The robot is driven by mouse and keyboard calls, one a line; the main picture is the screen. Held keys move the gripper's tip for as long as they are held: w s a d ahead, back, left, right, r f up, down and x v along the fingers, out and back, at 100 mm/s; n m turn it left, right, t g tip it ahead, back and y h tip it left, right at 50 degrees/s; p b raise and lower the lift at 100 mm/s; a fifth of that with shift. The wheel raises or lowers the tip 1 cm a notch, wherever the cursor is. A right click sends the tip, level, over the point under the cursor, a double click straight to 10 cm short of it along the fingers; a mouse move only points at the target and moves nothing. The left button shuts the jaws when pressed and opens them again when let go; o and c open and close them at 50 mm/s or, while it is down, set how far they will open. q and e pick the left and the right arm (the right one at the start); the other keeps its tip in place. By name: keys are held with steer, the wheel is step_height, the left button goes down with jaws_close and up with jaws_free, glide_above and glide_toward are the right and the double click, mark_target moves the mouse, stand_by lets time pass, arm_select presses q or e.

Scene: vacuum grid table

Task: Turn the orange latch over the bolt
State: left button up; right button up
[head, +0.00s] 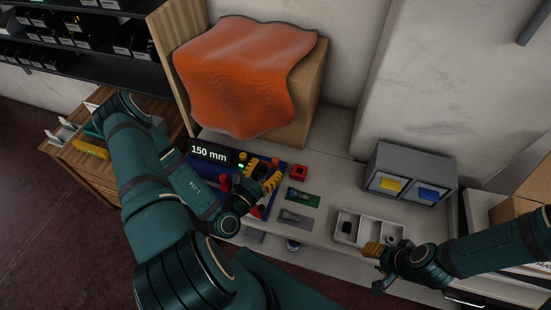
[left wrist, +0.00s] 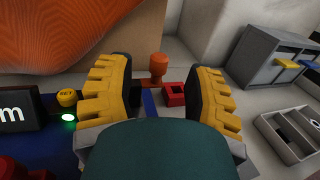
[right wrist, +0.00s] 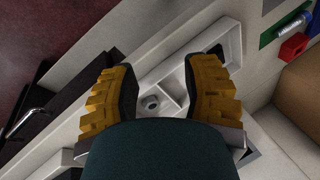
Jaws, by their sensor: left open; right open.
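An orange upright piece with a rounded head (left wrist: 158,65), likely the latch, shows between and beyond the fingers in the left wrist view. I cannot make out the bolt. A small red square block with a dark opening (left wrist: 174,94) sits to its right, and it also shows in the head view (head: 299,172). My left gripper (head: 262,173) is open and empty over the blue board (head: 267,207), with its yellow fingers (left wrist: 160,88) apart. My right gripper (head: 374,262) is open and empty by the white compartment tray (head: 345,225).
A display reading 150 mm (head: 210,152) stands left of my left gripper, with a green light and a yellow SET button (left wrist: 67,97). A box under an orange cloth (head: 240,75) rises behind. A grey drawer cabinet (head: 408,165) stands right. Bare table lies between cabinet and box.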

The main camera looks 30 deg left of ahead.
mark_target(273, 162)
arm_select(q)
steer(key=shift+w, duration=2.3)
